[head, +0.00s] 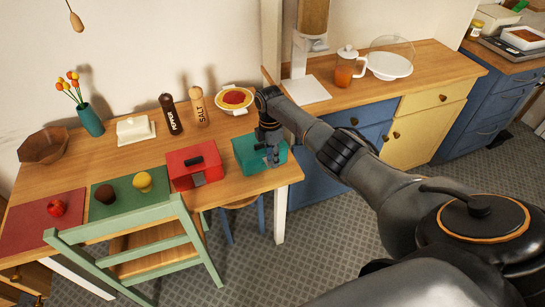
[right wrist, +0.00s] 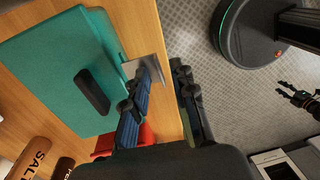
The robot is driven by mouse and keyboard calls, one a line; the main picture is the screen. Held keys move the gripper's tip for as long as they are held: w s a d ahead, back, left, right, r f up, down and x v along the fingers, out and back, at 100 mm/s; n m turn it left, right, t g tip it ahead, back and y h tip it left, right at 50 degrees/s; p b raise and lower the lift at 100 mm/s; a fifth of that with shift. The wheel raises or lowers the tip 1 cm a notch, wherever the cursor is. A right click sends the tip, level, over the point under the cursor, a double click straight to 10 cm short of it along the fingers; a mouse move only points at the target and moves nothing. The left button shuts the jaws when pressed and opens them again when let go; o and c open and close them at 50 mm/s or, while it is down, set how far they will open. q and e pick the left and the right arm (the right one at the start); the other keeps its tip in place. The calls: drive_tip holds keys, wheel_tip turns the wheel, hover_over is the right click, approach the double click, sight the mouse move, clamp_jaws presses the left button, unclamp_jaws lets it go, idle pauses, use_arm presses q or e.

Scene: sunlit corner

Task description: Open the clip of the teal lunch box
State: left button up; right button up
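The teal lunch box (head: 245,155) sits near the right end of the wooden table, its lid closed. In the right wrist view the lunch box (right wrist: 65,80) shows its dark handle and a grey metal clip (right wrist: 150,68) at its front edge. My right gripper (head: 272,158) is at that front edge. In the right wrist view its fingers (right wrist: 168,75) are apart with nothing gripped between them; one finger overlaps the clip, and I cannot tell whether it touches. A small dark gripper, apparently my left one (right wrist: 290,92), shows at the right edge of that view; its fingers are unclear.
A red lunch box (head: 193,165) stands just left of the teal one. A pasta plate (head: 236,98), salt mill (head: 198,107) and pepper mill (head: 170,115) stand behind. A green chair (head: 135,245) is at the table's front.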

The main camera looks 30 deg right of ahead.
wheel_tip(320, 180, up, 12)
drive_tip(key=w, duration=0.1)
drive_tip(key=shift+d, duration=0.15)
idle(0.4)
drive_tip(key=shift+w+f, duration=0.1)
idle(0.3)
